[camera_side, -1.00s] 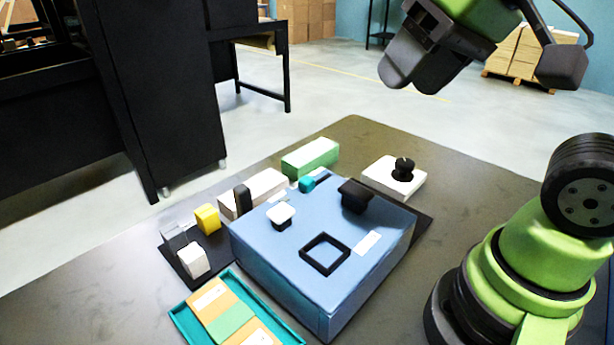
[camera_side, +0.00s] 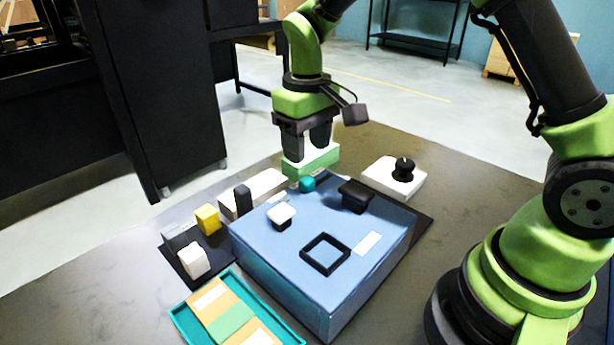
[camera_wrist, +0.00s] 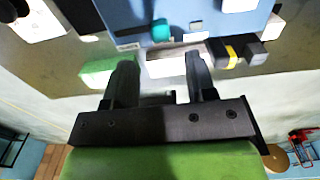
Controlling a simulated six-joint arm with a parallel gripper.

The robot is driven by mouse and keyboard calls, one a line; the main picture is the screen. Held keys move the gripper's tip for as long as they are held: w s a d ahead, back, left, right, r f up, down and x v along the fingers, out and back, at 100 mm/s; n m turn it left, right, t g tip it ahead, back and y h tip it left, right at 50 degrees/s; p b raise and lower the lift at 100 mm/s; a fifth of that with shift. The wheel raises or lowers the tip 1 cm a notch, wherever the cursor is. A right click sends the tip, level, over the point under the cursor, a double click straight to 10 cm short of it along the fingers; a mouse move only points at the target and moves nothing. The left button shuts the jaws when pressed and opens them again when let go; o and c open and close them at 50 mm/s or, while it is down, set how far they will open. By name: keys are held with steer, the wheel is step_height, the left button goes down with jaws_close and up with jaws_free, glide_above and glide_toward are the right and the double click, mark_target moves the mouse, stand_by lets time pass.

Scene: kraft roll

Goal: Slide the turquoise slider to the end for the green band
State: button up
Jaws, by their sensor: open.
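The turquoise slider (camera_side: 307,184) is a small rounded knob on top of the blue box (camera_side: 262,236), near its far edge. It also shows in the wrist view (camera_wrist: 161,30). In the side view a short dark slot beside it is mostly hidden now. A card with a green band (camera_side: 231,320) between tan parts lies in the teal tray at the front. My gripper (camera_side: 308,148) hangs fingers-down above and beyond the slider, over the green block's area. In the wrist view its two fingers (camera_wrist: 160,62) are apart with nothing between them, and the slider is beyond their tips.
The box also carries a white knob (camera_side: 281,214), a black knob (camera_side: 355,195) and a black square frame (camera_side: 325,254). A green-and-white block (camera_side: 312,161), a white block with a dark lever (camera_side: 262,188), and a white base with black dial (camera_side: 394,178) stand nearby.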

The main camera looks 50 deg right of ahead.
mark_target(307, 179)
step_height(307, 179, down, 7)
stand_by(0.3)
